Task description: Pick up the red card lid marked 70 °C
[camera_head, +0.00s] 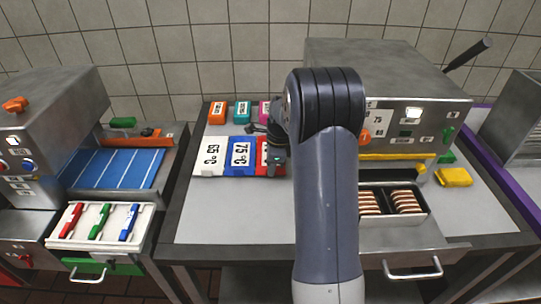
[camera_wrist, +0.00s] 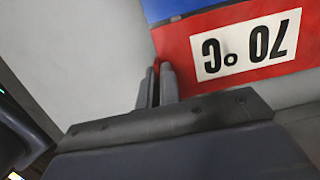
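The red card lid (camera_wrist: 285,65) carries a white label reading 70 °C, upside down in the wrist view. In the head view the lid (camera_head: 263,171) lies at the right end of a row of cards, partly hidden by my gripper and arm. My gripper (camera_head: 276,157) is low at the lid's right side. In the wrist view its two grey fingers (camera_wrist: 157,68) are close together at the lid's edge, with a thin strip of red between their tips. The gripper looks shut on that edge. The lid appears to lie flat beside the blue card.
A blue 75 °C card (camera_head: 240,171) and a white 65 °C card (camera_head: 208,171) lie to the left. Small orange (camera_head: 218,112) and teal (camera_head: 242,111) blocks and a pink one stand behind. A metal machine (camera_head: 420,85) stands right. The table front (camera_head: 235,222) is clear.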

